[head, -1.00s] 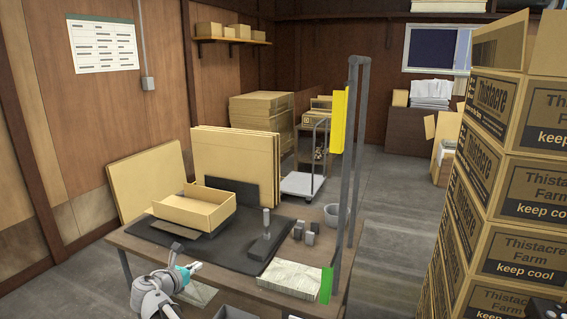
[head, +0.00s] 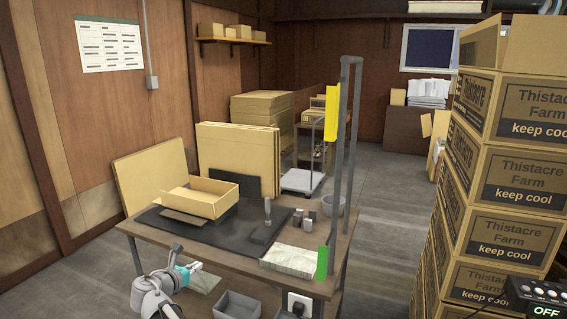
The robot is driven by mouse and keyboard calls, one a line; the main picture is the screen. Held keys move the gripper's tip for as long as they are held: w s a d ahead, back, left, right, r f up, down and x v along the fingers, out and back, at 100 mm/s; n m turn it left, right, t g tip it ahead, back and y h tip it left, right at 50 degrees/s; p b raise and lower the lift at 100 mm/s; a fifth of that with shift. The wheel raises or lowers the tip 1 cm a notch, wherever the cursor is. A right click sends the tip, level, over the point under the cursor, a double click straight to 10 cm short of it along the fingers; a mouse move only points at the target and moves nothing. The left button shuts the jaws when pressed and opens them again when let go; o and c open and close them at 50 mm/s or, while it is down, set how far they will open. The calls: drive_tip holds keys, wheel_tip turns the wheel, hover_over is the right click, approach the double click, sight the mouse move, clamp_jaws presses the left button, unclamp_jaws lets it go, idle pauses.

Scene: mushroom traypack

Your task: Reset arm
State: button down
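My arm shows at the lower left of the head view, in front of the workbench (head: 330,255). It is grey and white with a teal band near its end. My gripper (head: 197,266) is small here and points right, close to the bench's front edge and apart from the things on top. I see nothing clearly held in it. Whether its fingers are open or shut is too small to tell.
On the bench are an open cardboard tray (head: 198,203), a black mat (head: 160,218), a stamp-like tool (head: 267,228) and a paper stack (head: 291,260). A grey bin (head: 236,305) sits low in front. Thistacre Farm cartons (head: 516,185) stand right; floor between is clear.

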drive_tip(key=s+d+f+m+g, duration=0.1)
drive_tip(key=d+f+m+g, duration=0.3)
drive_tip(key=d, duration=0.5)
drive_tip(key=s+d+f+m+g, duration=0.1)
drive_tip(key=d+f+m, duration=0.1)
drive_tip(key=d+m, duration=0.65)
drive_tip(key=s+d+f+m+g, duration=0.2)
drive_tip(key=d+f+m+g, duration=0.15)
drive_tip(key=d, duration=0.75)
drive_tip(key=s+d+f+m+g+y, duration=0.2)
drive_tip(key=s+d+m+y, duration=0.1)
drive_tip(key=s+d+m, duration=0.4)
drive_tip(key=s+d+f+m+g+y, duration=0.2)
drive_tip(key=s+d+m+g+y, duration=0.1)
drive_tip(key=s+d+m, duration=0.4)
wheel_tip(320, 180, up, 16)
drive_tip(key=w+m+p, duration=0.1)
drive_tip(key=p, duration=1.5)
drive_tip(key=shift+w+d+r+m, duration=0.15)
drive_tip(key=shift+d+r+m, duration=0.15)
drive_tip(key=shift+d, duration=0.1)
drive_tip(key=shift+f, duration=0.1)
drive_tip(key=shift+a, duration=0.15)
